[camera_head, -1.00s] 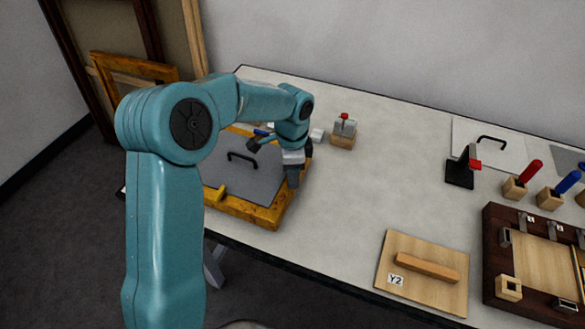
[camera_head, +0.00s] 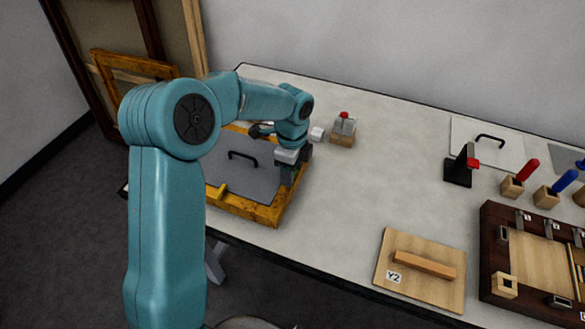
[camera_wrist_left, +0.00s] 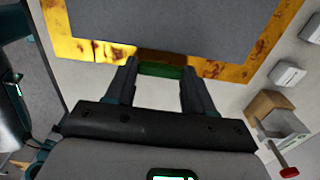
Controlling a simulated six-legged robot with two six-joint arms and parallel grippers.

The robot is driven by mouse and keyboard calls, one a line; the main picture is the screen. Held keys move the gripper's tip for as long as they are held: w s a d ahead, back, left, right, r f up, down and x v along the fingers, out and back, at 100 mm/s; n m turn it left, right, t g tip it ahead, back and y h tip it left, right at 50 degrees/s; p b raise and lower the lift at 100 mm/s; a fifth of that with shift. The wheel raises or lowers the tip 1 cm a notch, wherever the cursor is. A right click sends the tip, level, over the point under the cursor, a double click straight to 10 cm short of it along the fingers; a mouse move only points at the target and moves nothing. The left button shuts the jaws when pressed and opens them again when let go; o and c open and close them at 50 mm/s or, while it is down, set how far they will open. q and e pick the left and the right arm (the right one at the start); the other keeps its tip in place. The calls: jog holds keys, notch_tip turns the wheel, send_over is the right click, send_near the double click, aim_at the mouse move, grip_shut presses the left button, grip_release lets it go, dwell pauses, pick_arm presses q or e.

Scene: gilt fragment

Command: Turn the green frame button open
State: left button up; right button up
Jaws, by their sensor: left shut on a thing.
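The green frame button (camera_wrist_left: 161,70) shows in the left wrist view, at the edge of the gilt frame (camera_wrist_left: 215,69). My left gripper (camera_wrist_left: 158,80) is shut on the green button, with one finger at each end of it. In the head view my left gripper (camera_head: 288,176) reaches down at the right side of the gilt frame (camera_head: 249,208), and the green button is hidden there. A grey panel (camera_head: 238,182) with a black handle lies inside the frame. A yellow button (camera_head: 220,191) sits on the frame's near side. My right gripper is not in view.
A wooden block with a grey clamp and red knob (camera_head: 343,128) stands right of the frame, near a small white block (camera_head: 317,134). A board marked Y2 (camera_head: 421,285) and a dark wooden tray (camera_head: 497,218) are farther right. The table middle is clear.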

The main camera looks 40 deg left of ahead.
pick_arm(q)
jog(key=shift+w+a+r, duration=0.1)
jog(key=shift+a+r, duration=0.05)
jog(key=shift+r, duration=0.05)
jog(key=o, duration=1)
jog(key=shift+o, duration=0.2)
jog(key=shift+f, duration=0.1)
notch_tip(320, 180, up, 16)
jog(key=shift+r, duration=0.2)
